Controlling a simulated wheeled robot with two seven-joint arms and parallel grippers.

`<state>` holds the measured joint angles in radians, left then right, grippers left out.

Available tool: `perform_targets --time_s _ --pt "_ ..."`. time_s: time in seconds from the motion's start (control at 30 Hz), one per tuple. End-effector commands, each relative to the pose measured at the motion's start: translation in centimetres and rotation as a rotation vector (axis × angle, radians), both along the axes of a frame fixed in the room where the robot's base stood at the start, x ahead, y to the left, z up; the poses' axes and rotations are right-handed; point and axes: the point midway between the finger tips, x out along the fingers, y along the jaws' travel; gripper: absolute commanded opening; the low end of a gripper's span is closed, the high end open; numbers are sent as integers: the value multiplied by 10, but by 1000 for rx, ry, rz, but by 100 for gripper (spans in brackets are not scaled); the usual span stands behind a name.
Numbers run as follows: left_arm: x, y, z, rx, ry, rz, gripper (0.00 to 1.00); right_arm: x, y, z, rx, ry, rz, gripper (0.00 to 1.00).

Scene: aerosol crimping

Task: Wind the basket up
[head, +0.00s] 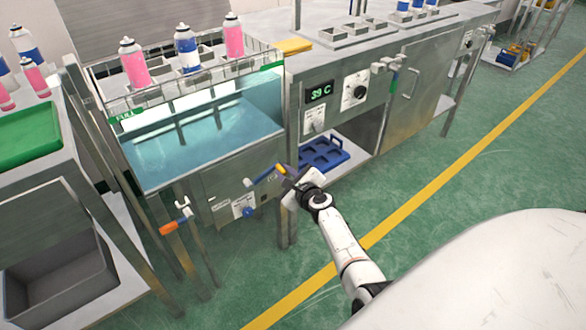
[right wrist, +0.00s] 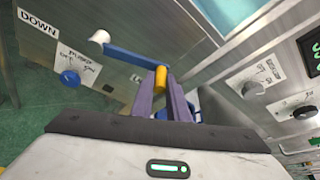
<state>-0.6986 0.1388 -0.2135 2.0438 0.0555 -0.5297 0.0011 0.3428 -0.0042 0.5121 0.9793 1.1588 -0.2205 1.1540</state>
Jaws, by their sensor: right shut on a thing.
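The basket (head: 165,93) is a metal rack holding pink and blue-white aerosol cans (head: 134,63) above the back of a water bath (head: 205,142). The cans stand clear of the water. On the bath's front is a crank with a blue arm (head: 264,177), which also shows in the right wrist view (right wrist: 133,55). My right gripper (head: 286,171) is shut on the crank's yellow handle (right wrist: 160,78), its purple fingers on either side. The crank arm points right and slightly up from its pivot in the head view. My left gripper is not in view.
A blue knob (right wrist: 70,78) on a labelled plate sits beside the crank, near the word DOWN. An orange-handled valve (head: 175,222) sticks out at left. A control panel reading 39 C (head: 319,93) is at right, above a blue crate (head: 323,154). Green floor lies open in front.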

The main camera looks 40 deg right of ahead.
Motion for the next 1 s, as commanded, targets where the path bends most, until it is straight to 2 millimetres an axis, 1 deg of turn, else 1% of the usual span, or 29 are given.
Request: perform_targets --time_s 0.03,0.23,0.53,1.0 --pt "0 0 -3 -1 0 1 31 1 -8 -2 31 -4 -13 0" --pt "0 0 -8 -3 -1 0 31 1 -10 -17 164 -3 -10 0" --pt "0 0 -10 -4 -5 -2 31 0 -11 -29 161 -1 -11 0" --pt "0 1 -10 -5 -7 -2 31 -1 -9 -33 160 4 -9 0"
